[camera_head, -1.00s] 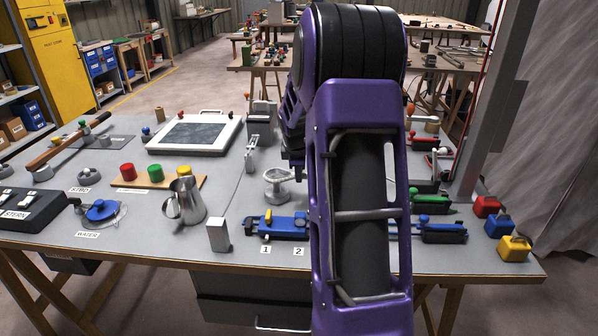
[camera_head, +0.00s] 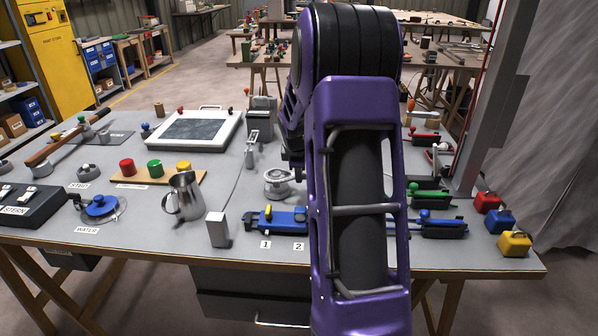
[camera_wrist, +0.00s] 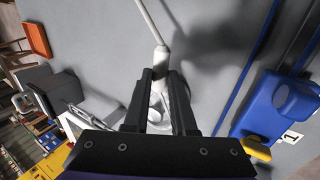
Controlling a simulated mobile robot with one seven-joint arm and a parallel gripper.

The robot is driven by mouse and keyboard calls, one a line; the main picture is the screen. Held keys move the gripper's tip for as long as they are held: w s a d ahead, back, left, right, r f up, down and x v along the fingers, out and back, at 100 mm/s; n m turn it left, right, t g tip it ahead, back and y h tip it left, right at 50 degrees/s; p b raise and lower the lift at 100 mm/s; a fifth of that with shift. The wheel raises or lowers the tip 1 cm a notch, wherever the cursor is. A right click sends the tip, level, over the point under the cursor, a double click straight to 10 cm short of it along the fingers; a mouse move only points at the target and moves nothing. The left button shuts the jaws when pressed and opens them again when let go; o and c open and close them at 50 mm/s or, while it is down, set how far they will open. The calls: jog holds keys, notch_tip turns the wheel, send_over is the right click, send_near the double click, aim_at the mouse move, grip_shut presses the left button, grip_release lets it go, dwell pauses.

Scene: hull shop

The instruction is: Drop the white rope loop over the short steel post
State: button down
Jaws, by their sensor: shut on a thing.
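In the head view, a pale ring (camera_head: 279,174), which looks like the white rope loop, sits at a low round grey base near the table's middle, left of my arm. I cannot tell whether the short steel post stands inside it. In the wrist view, my gripper (camera_wrist: 160,80) is shut on the white rope (camera_wrist: 160,60). A pale strand runs from it toward the top edge, and more white shows between the fingers. My arm hides the gripper in the head view.
A blue clamp-like fixture (camera_head: 283,222) lies just in front, with a steel block (camera_head: 218,230) and pitcher (camera_head: 186,196) to the left. A framed dark panel (camera_head: 195,130) lies behind. Coloured padlocks (camera_head: 500,222) stand at the right edge.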

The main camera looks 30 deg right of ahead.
jog(key=shift+f, duration=1.2)
dwell(0.8)
jog(key=shift+c, duration=1.3)
grip_release()
jog(key=shift+r, duration=0.1)
notch_tip(320, 180, up, 8)
jog(key=p, duration=0.6)
jog(key=shift+p, duration=0.3)
